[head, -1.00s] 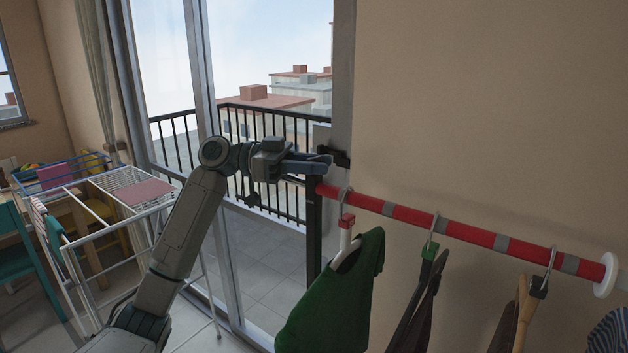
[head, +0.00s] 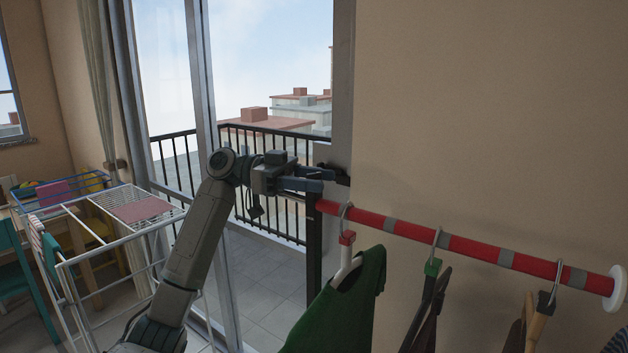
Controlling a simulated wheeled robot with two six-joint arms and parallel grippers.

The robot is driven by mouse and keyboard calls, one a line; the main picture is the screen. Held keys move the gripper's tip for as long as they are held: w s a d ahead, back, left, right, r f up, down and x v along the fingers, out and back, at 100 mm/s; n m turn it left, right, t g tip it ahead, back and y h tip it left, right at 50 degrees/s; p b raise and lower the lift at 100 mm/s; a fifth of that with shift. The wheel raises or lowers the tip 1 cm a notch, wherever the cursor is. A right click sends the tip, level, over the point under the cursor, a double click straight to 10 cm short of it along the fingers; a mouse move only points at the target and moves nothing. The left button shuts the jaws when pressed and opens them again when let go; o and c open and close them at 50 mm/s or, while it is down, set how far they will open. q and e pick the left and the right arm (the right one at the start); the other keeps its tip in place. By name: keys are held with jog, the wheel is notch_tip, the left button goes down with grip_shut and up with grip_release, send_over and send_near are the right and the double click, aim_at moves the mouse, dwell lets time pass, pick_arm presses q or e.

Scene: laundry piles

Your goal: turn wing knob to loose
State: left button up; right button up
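A small dark fitting (head: 340,174), which may be the wing knob, sits by the window frame above the left end of the red rail (head: 455,243). My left gripper (head: 322,178) reaches in from the left, with its blue-grey fingers at this fitting. Two fingers show, one above the other, with a narrow gap between them. The fingers overlap part of the fitting, so I cannot tell whether they touch or grip it. The knob's wings and their angle are too small to make out. My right gripper is not in view.
A green garment (head: 345,305) and several other clothes hang from the red rail, below and right of my gripper. A black post (head: 313,255) stands under the rail's left end. A white drying rack (head: 95,255) stands at the left. The wall (head: 490,100) above the rail is bare.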

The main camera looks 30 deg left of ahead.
pick_arm(q)
jog(key=shift+a, duration=0.1)
jog(key=shift+a+f+b, duration=0.15)
jog(key=shift+a+b, duration=0.15)
jog(key=s+a+b, duration=0.1)
jog(key=a+b, duration=0.3)
jog(key=a, duration=0.6)
jog(key=shift+s, duration=0.15)
